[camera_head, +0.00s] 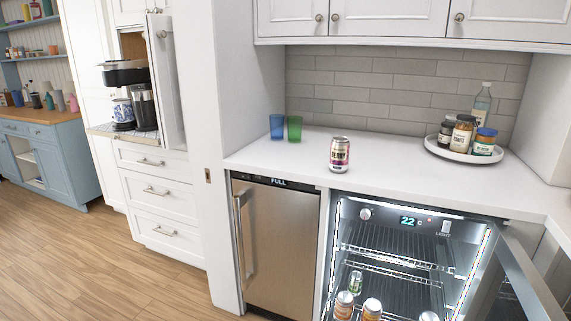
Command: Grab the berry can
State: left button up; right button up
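The berry can (339,154) stands upright on the white counter (262,156), above the gap between the steel-fronted unit and the open fridge. Its label is pale at the top and dark pink to purple lower down, with "BERRY" on it. Nothing touches it. Neither of my grippers shows in the head view.
A blue cup (277,127) and a green cup (294,129) stand left of the can. A round tray (439,150) with jars and a bottle (480,106) is to its right. Below, the lit fridge (400,245) holds several cans, its door (527,265) open at right.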

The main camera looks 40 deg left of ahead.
aim_at(338, 163)
jog(key=u, duration=0.95)
